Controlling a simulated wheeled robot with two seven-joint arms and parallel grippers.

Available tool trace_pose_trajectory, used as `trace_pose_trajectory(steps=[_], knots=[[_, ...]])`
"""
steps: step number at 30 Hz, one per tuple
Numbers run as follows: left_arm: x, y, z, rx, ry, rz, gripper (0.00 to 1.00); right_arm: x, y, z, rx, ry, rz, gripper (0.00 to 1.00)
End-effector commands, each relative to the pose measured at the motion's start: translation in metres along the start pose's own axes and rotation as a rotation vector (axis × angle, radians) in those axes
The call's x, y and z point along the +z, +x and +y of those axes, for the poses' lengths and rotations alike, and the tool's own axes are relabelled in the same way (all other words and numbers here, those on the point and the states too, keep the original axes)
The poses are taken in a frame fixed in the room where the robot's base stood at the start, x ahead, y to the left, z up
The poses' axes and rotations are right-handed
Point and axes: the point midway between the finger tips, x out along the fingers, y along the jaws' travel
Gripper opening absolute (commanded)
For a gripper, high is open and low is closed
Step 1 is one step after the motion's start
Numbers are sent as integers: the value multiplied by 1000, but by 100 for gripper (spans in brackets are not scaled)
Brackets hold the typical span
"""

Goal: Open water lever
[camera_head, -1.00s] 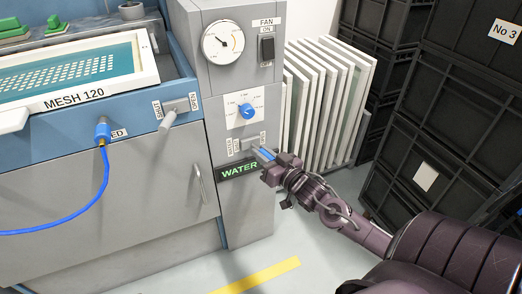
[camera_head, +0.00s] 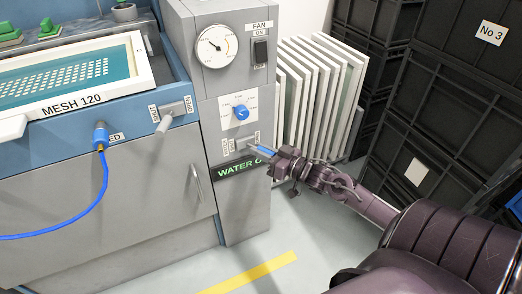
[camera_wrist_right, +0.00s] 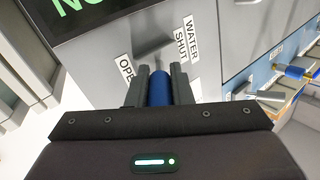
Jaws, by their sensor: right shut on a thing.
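The water lever has a blue handle (camera_head: 262,149) and sits on the grey control column below the blue dial. Its handle also shows in the right wrist view (camera_wrist_right: 160,88), between labels reading "WATER SHUT" and "OPEN". My right gripper (camera_head: 273,154) is shut on the blue handle, with a dark finger on each side of it in the wrist view. The green-lit water display (camera_head: 240,167) below the lever reads "WATER O", its end hidden by my gripper. In the wrist view the display's letters appear inverted, consistent with "ON". My left gripper is not in view.
The column also carries a gauge (camera_head: 217,46), a fan switch (camera_head: 260,51) and a blue dial (camera_head: 241,112). Another lever (camera_head: 165,122) is on the blue washer at left. White frames (camera_head: 318,90) and black crates (camera_head: 455,110) stand right. Floor is open in front.

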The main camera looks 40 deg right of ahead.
Motion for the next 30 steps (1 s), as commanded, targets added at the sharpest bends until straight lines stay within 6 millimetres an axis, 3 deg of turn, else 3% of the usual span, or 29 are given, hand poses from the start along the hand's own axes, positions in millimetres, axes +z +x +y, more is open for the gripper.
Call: trace_pose_trajectory(steps=[10,11,16,25,30], knots=[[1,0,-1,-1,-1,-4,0,-1,0,0,-2,-2,1,0],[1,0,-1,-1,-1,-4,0,-1,0,0,-2,-2,1,21],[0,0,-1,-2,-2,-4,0,-1,0,0,-1,-2,1,41],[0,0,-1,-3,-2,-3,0,-1,-2,0,-1,-1,0,41],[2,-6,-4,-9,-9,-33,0,-1,-22,0,1,0,-3,41]])
